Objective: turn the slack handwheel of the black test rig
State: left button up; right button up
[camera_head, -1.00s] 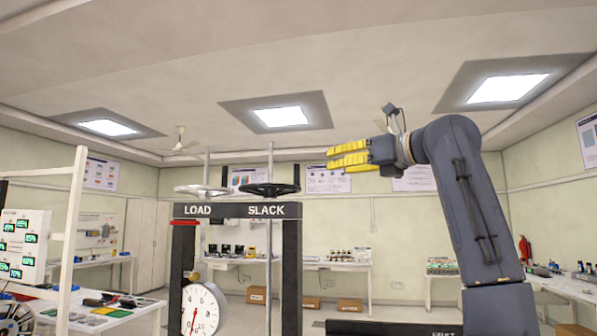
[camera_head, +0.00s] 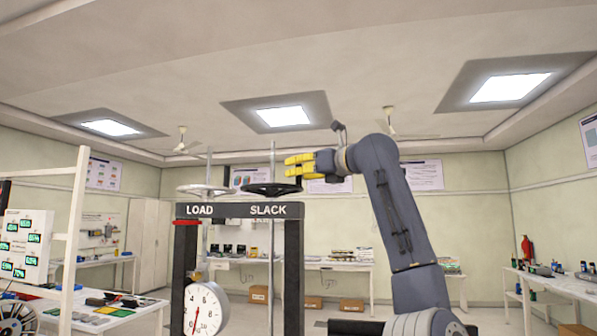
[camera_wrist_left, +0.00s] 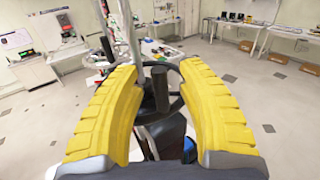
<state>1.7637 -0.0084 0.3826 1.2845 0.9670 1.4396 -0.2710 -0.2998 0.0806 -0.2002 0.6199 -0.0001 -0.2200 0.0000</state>
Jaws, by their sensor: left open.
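The black test rig (camera_head: 245,211) has a top beam lettered LOAD and SLACK. The black slack handwheel (camera_head: 265,189) lies flat above the SLACK lettering, around a thin upright rod. My left gripper (camera_head: 291,165), with yellow fingers, is just above and right of the wheel, pointing left. In the left wrist view, the open fingers of my left gripper (camera_wrist_left: 158,70) stand on either side of the dark hub of the slack handwheel (camera_wrist_left: 160,90). The fingers hide parts of its rim, and I cannot tell whether they touch it. My right gripper is not in view.
A pale load handwheel (camera_head: 203,190) sits left of the black one, with its own upright rod. A round white dial (camera_head: 205,310) hangs below the beam. A white frame (camera_head: 75,225) stands at the left. Tables line the back wall.

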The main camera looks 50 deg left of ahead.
pick_arm(q)
jog(key=shift+a, duration=0.25)
grip_shut()
dwell(0.5)
